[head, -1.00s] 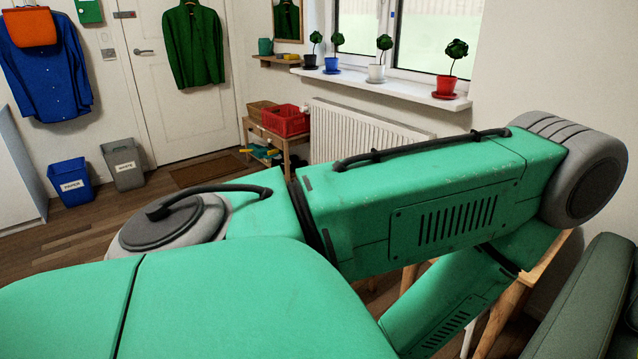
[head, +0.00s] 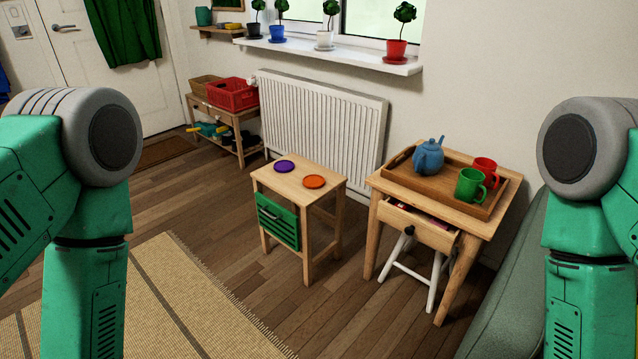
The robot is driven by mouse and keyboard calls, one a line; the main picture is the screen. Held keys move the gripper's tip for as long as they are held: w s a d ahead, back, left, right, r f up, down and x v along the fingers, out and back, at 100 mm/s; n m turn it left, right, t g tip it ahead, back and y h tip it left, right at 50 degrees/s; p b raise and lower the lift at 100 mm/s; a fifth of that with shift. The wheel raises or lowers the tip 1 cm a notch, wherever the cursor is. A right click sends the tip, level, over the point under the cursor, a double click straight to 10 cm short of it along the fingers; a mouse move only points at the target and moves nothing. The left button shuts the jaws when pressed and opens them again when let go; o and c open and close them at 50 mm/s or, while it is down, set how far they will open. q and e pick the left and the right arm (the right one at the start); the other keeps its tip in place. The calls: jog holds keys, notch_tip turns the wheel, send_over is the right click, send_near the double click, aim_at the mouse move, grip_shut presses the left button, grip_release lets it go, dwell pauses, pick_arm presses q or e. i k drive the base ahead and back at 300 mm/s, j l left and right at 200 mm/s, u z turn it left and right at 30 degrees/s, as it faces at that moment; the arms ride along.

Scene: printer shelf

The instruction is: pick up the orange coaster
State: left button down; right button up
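The orange coaster (head: 314,182) lies flat on the top of a small wooden table (head: 276,184), near its right side. A purple coaster (head: 284,166) lies to its left on the same top, apart from it. My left arm stands at the left edge of the head view and my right arm at the right edge. Both grippers are out of the picture. Nothing covers the orange coaster, and neither arm is close to it.
A wooden table (head: 456,222) to the right has a partly open drawer (head: 419,223) and a tray (head: 408,172) with a blue teapot (head: 429,157), green mug (head: 469,186) and red mug (head: 486,170). A radiator (head: 320,125) stands behind. A rug (head: 160,300) covers the floor in front.

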aim_at(314, 181)
jog(key=u, duration=0.15)
jog(key=i+z, duration=0.15)
jog(key=z, duration=0.5)
jog(key=i+j+z, duration=0.25)
jog(key=i+j, duration=0.15)
jog(key=j, duration=0.15)
jog(key=i+j+z, duration=0.1)
jog(key=j, duration=0.2)
jog(key=i+j+z, duration=0.25)
jog(key=i+j, duration=0.15)
jog(key=j, duration=0.3)
jog(key=i+j+z, duration=0.15)
jog(key=j, duration=0.2)
jog(key=i+j, duration=0.15)
jog(key=j, duration=0.25)
jog(key=i+j, duration=0.15)
jog(key=j, duration=0.25)
